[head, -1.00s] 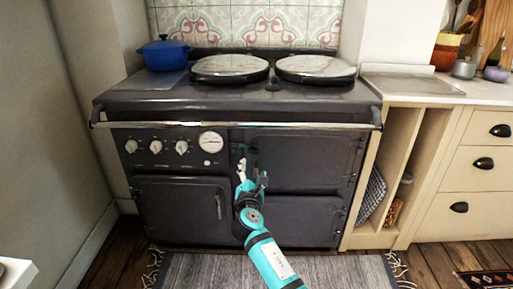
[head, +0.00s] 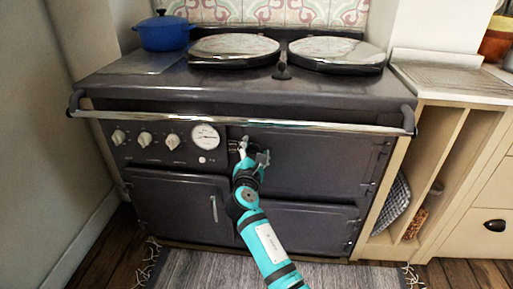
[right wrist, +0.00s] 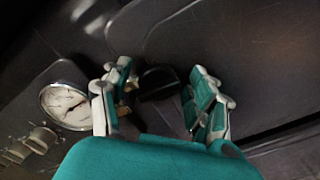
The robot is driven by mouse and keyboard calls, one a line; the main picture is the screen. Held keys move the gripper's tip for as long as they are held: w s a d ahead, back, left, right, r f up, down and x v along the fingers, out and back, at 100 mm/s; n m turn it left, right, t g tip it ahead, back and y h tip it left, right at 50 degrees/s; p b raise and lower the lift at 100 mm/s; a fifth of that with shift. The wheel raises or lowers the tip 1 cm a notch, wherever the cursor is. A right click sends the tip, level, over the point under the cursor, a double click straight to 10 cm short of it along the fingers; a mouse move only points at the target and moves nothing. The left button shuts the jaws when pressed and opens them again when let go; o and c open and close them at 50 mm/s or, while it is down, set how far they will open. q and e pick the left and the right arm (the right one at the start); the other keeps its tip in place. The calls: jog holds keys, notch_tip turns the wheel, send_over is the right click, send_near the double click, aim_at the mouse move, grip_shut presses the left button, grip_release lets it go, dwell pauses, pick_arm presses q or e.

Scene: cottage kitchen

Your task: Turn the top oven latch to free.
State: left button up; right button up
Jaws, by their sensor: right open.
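The top oven door (head: 315,160) is the dark upper right panel of the range, and it is closed. In the right wrist view its dark latch (right wrist: 158,82) shows between the spread fingers of my right gripper (right wrist: 155,98), with no clear grip on it. In the head view my right gripper (head: 252,159) is at the left edge of this door, below the rail. Its fingers are apart and largely hide the latch there. I cannot tell whether a finger touches the latch. My left gripper is not in view.
A chrome rail (head: 250,125) runs across the range front, just above my gripper. Knobs (head: 145,139) and a round gauge (head: 205,136) are to the left. A lower left door (head: 175,205) has an upright handle. A blue pot (head: 164,32) stands on top.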

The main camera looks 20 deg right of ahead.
jog(key=shift+r, duration=0.1)
jog(key=shift+c, duration=0.8)
grip_shut()
